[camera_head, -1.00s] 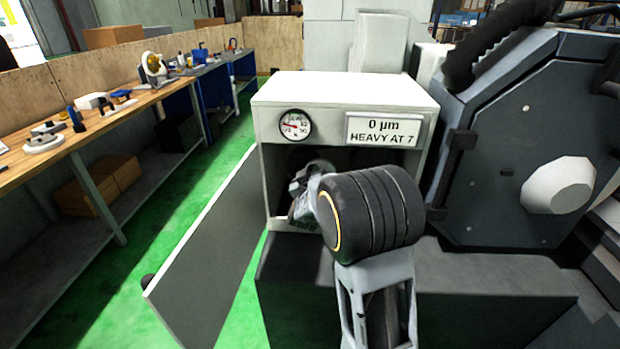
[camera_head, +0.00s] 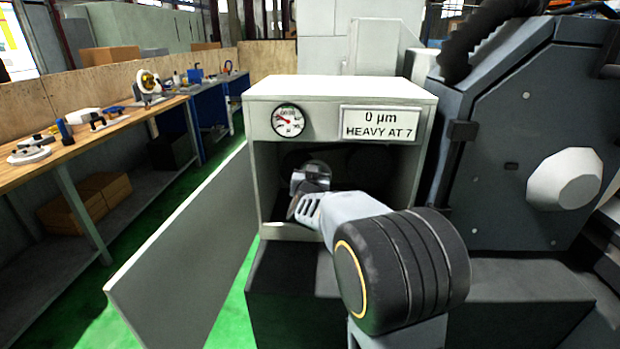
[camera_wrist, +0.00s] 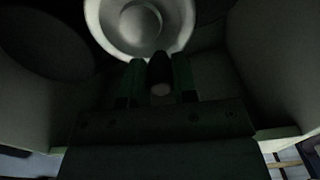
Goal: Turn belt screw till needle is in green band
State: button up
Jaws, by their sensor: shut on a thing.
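The round gauge (camera_head: 288,121) is on the upper left front of the white cabinet (camera_head: 262,155). Its red needle points to the upper left. A green band is too small to make out. My gripper (camera_wrist: 160,78) reaches into the dark cabinet opening and is shut on a dark, narrow piece, which seems to be the belt screw (camera_wrist: 160,66). It sits between the two fingers in the wrist view, just below a pale round pulley (camera_wrist: 140,28). In the head view, my wrist hides part of the opening, and the screw cannot be made out.
The cabinet door (camera_head: 185,255) stands open to the left. A sign (camera_head: 380,123) reads "0 µm HEAVY AT 7". A large dark machine housing (camera_head: 540,130) is close on the right. A workbench (camera_head: 100,135) with tools runs along the left, with green floor between.

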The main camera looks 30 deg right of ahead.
dwell(0.4)
jog(key=o, duration=0.9)
jog(key=v, duration=1.3)
jog(key=shift+s+a, duration=0.25)
jog(key=shift+s, duration=0.05)
dwell(0.4)
